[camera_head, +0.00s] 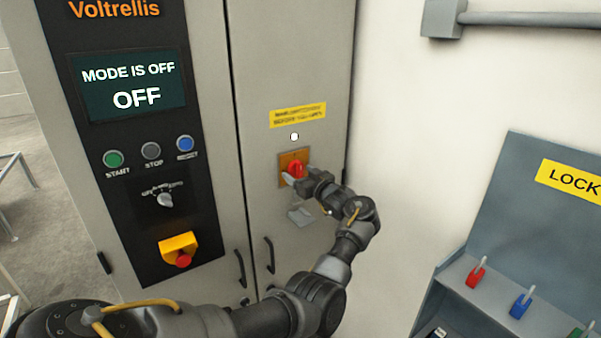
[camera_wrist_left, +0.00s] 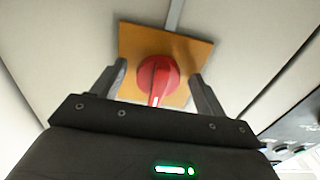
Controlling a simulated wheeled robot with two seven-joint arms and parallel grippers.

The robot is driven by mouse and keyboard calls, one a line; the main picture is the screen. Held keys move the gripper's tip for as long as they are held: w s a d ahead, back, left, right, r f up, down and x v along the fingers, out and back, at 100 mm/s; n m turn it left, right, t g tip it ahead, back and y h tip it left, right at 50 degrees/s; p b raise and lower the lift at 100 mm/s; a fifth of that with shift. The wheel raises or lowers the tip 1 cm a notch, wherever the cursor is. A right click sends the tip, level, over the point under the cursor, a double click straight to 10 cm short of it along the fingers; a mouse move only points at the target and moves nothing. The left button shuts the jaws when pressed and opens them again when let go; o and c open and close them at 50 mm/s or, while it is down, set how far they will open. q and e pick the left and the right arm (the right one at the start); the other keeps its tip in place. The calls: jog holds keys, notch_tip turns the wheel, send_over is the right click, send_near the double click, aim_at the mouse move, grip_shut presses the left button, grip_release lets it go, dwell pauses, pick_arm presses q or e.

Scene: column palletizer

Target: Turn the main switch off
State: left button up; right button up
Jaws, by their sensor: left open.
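The main switch is a red rotary knob (camera_head: 296,169) on an orange-yellow plate (camera_head: 284,160) on the right cabinet door. In the left wrist view the red knob (camera_wrist_left: 158,80) sits on its orange plate (camera_wrist_left: 190,52), with a white mark at its end toward the gripper. My left gripper (camera_head: 300,178) is at the switch; in the wrist view its two fingers (camera_wrist_left: 160,82) stand apart on either side of the knob, with gaps showing. Whether a fingertip touches it I cannot tell. My right gripper is not in view.
A control panel (camera_head: 203,205) on the left has a display (camera_head: 130,88) reading "MODE IS OFF / OFF", push buttons, a selector and a red emergency stop (camera_head: 183,260). A grey lock station (camera_head: 490,220) with coloured padlocks stands at the right. Door handles (camera_head: 269,255) sit below the switch.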

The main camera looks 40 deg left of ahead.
pick_arm(q)
jog(key=c, duration=1)
jog(key=shift+f+n+b, duration=0.15)
jog(key=shift+n+b, duration=0.15)
jog(key=shift+b, duration=0.25)
jog(key=n+b, duration=0.5)
jog(key=b, duration=0.2)
jog(key=n+b, duration=0.6)
jog(key=b, duration=0.1)
jog(key=w+r+n+b, duration=0.1)
jog(key=n+b, duration=0.5)
jog(key=b, duration=0.1)
jog(key=shift+d+r, duration=0.1)
jog(key=shift+d, duration=0.05)
jog(key=o, duration=1)
